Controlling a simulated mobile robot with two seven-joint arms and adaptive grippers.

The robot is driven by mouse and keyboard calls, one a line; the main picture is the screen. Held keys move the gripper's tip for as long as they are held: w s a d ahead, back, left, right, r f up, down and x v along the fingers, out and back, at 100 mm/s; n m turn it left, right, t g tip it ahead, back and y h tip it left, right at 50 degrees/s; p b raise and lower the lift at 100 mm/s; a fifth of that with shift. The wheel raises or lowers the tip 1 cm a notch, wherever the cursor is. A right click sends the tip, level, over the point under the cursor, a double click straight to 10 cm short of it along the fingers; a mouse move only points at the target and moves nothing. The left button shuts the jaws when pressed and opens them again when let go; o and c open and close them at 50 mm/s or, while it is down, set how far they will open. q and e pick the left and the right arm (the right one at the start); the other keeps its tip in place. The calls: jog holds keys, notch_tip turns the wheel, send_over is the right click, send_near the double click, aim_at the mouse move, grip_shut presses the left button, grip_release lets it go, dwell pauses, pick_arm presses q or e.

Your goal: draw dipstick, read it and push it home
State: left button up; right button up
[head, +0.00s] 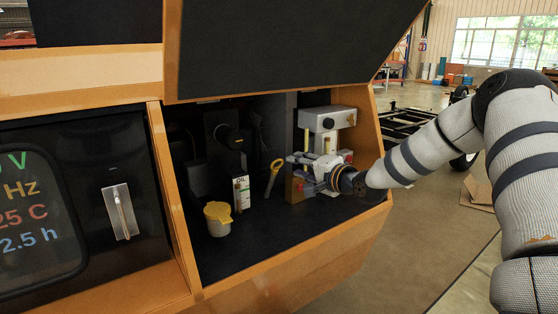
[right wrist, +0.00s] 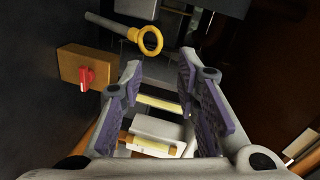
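The dipstick has a yellow ring handle (head: 277,165) and stands in the open engine bay, its lower part running down toward the bay floor. In the right wrist view the yellow ring (right wrist: 148,41) lies ahead of the fingertips, with a grey tube or stem running up and left from it. My right gripper (head: 300,170) is inside the bay, just right of the ring. In the right wrist view the gripper (right wrist: 159,72) is open, its two purple-padded fingers apart and nothing held between them. The ring is not touched. My left gripper is not in view.
A small wooden-coloured box with a red knob (right wrist: 86,76) is close to the left finger. A grey engine block (head: 327,119) is behind the gripper. The raised hatch (head: 290,45) hangs above.

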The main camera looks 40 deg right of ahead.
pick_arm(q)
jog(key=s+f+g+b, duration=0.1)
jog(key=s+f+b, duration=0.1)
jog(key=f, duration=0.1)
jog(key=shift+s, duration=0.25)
pick_arm(e)
jog(key=w+f, duration=0.1)
jog(key=w, duration=0.7)
jog(key=shift+d+f, duration=0.25)
jog(key=shift+d, duration=0.15)
grip_shut()
